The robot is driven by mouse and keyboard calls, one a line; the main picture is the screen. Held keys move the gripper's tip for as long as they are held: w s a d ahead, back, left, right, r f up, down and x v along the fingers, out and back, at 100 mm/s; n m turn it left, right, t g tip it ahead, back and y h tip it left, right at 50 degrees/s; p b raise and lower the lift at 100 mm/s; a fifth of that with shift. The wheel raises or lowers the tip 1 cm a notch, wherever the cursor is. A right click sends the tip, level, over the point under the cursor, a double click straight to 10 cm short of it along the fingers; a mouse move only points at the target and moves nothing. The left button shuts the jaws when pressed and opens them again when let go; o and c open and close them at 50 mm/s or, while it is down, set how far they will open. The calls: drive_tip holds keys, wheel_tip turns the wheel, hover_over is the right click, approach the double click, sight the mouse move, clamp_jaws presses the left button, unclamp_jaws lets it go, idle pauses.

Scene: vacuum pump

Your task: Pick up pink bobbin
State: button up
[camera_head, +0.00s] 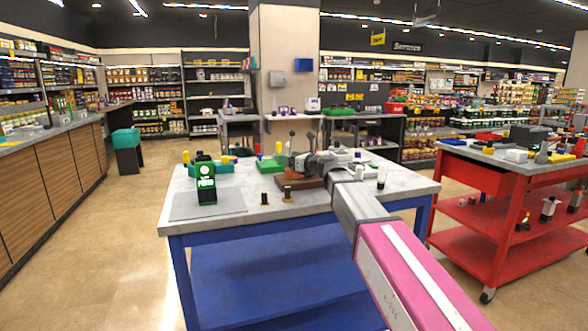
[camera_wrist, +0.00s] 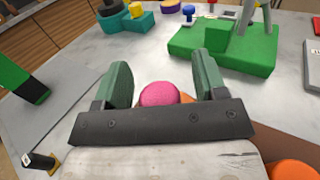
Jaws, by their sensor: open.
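The pink bobbin (camera_wrist: 158,94) shows in the wrist view as a rounded pink top between the two green fingers of my gripper (camera_wrist: 163,66). The dark bar of my gripper hides its lower part. Clear gaps show between it and each finger. My gripper is open, and I cannot tell how far below the fingers the bobbin is. In the head view my arm reaches over the middle of the blue-legged table (camera_head: 225,223), and I cannot make out the bobbin there.
A green block (camera_wrist: 222,42) lies beyond the right finger. An orange thing (camera_wrist: 293,170) is at the lower right. A green upright object (camera_head: 206,183) stands on a grey mat (camera_head: 185,207) at the table's left. Small dark pegs (camera_head: 264,198) stand near the front edge.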

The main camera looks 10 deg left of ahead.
drive_tip(key=c, duration=1.1)
drive_tip(key=shift+o, duration=0.2)
drive_tip(key=shift+r, duration=0.15)
